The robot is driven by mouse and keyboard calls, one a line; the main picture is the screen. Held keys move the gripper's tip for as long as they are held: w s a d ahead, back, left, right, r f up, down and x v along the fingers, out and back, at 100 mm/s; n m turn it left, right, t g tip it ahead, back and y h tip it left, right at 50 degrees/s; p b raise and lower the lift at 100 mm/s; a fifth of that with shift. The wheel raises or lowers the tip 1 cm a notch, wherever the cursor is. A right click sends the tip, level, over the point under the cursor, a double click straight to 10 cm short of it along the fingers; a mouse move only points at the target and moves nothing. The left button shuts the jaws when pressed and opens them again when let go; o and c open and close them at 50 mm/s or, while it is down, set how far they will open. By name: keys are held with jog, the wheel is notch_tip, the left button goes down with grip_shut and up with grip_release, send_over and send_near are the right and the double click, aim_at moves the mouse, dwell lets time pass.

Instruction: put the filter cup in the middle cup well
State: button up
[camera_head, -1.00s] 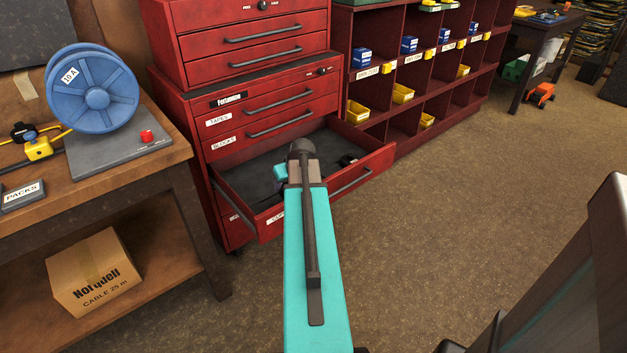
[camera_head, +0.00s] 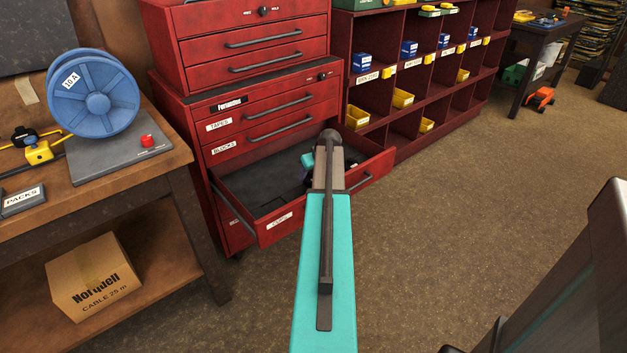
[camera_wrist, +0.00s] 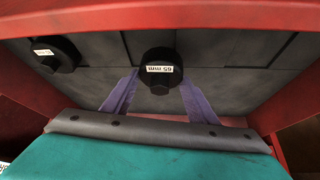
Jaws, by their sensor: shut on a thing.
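A black filter cup (camera_wrist: 159,61) marked "65 mm" sits between the two purple fingers of my gripper (camera_wrist: 160,88) in the wrist view. My gripper is shut on it, over the open red drawer (camera_head: 281,221) labelled "CUPS". I cannot tell how high the cup is above the drawer's dark floor. A second black cup (camera_wrist: 60,60) with a white label is at the left of the drawer in the wrist view. Thin dark lines divide the floor there, but I cannot make out the middle well. In the head view my arm hides most of the gripper and the held cup.
The drawer's red wall (camera_wrist: 165,17) runs across the top of the wrist view. Closed drawers of the red cabinet (camera_head: 262,120) rise behind the open one. A workbench with a blue reel (camera_head: 97,103) stands at left, red shelves (camera_head: 392,80) at right.

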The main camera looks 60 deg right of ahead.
jog(key=shift+s+d+f, duration=0.1)
jog(key=shift+d, duration=1.1)
jog(key=shift+f, duration=0.1)
jog(key=shift+f, duration=1.65)
jog(key=shift+f, duration=0.2)
jog(key=o, duration=1.3)
jog(key=shift+o, duration=0.2)
jog(key=shift+r, duration=0.1)
jog(key=shift+r, duration=0.15)
jog(key=v, duration=1.2)
